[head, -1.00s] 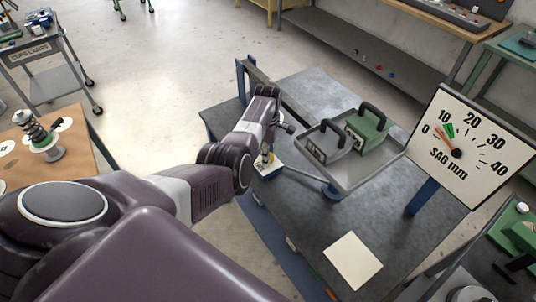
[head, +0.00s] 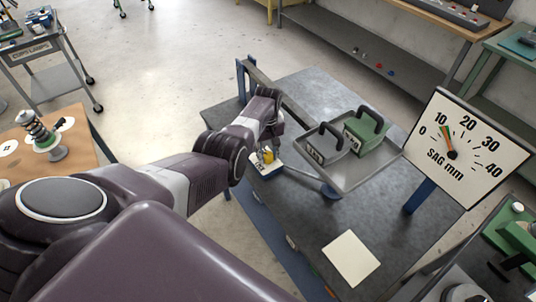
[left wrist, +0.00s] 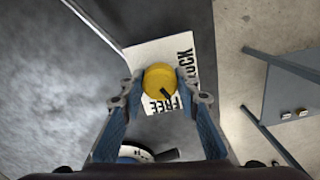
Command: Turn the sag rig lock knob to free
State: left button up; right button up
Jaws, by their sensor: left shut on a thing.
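The yellow lock knob (left wrist: 159,77) sits on a white plate marked FREE and LOCK (left wrist: 172,50) in the left wrist view. Its dark pointer faces down and right, toward the end of the word FREE. My left gripper (left wrist: 162,88) has a finger on each side of the knob and is shut on it. In the head view the knob (head: 267,156) shows under my left gripper (head: 271,144), at the bench's left side. My right gripper is out of view.
A grey tray (head: 345,181) holds a grey weight (head: 325,148) and a green weight (head: 366,127) close right of the knob. A blank sheet (head: 351,258) lies on the bench front. Open floor lies beyond the bench.

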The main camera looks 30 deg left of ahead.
aim_at(268, 154)
pick_arm(q)
jog(key=shift+w+r+m, duration=0.1)
jog(key=shift+m, duration=2.1)
jog(key=o, duration=1.2)
jog(key=shift+c, duration=0.2)
jog(key=shift+r, duration=0.1)
notch_tip(268, 154, up, 12)
jog(key=shift+f, duration=0.2)
